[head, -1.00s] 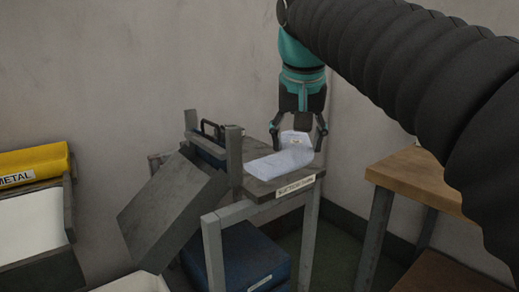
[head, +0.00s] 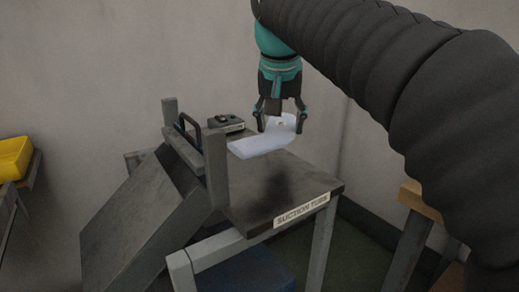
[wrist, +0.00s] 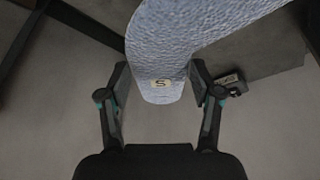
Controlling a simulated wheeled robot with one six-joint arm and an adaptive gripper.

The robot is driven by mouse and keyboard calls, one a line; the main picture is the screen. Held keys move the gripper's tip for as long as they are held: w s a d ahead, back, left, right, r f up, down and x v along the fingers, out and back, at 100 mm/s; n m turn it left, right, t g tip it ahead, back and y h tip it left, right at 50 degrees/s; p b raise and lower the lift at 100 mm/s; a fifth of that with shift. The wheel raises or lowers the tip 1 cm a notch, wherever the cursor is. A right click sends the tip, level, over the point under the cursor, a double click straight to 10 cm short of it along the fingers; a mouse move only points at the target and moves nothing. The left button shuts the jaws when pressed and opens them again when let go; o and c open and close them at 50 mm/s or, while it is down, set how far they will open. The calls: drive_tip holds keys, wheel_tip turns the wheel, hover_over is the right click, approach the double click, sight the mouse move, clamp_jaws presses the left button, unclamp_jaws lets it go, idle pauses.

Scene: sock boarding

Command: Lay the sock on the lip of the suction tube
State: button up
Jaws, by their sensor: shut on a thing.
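The sock (head: 262,142) is pale blue-white and held above the dark tabletop, its long part reaching left and its upper end between my fingers. In the wrist view the sock (wrist: 190,30) is bent, with a small "S" tag near its end. My gripper (head: 281,120) is shut on the sock and points down; in the wrist view its fingers (wrist: 158,80) flank the tagged end. The table (head: 300,178) bears the label "SUCTION TUBE" (head: 302,209) on its front edge. I cannot make out a separate tube lip.
A small black device (head: 226,123) stands at the back of the table. Grey posts (head: 216,170) and a dark handle stand along its left side, beside a sloping grey panel (head: 145,225). A yellow bin (head: 14,158) is far left, a wooden table (head: 412,195) right.

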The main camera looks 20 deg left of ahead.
hover_over(260, 159)
drive_tip(key=s, duration=0.1)
wheel_tip(260, 159, down, 3)
drive_tip(key=shift+d+r, duration=0.1)
drive_tip(key=shift+d, duration=0.05)
drive_tip(key=shift+f+b, duration=0.7)
drive_tip(key=shift+f, duration=1.35)
drive_tip(key=shift+f, duration=0.1)
drive_tip(key=o, duration=1)
drive_tip(key=p+v, duration=0.3)
drive_tip(key=v, duration=0.9)
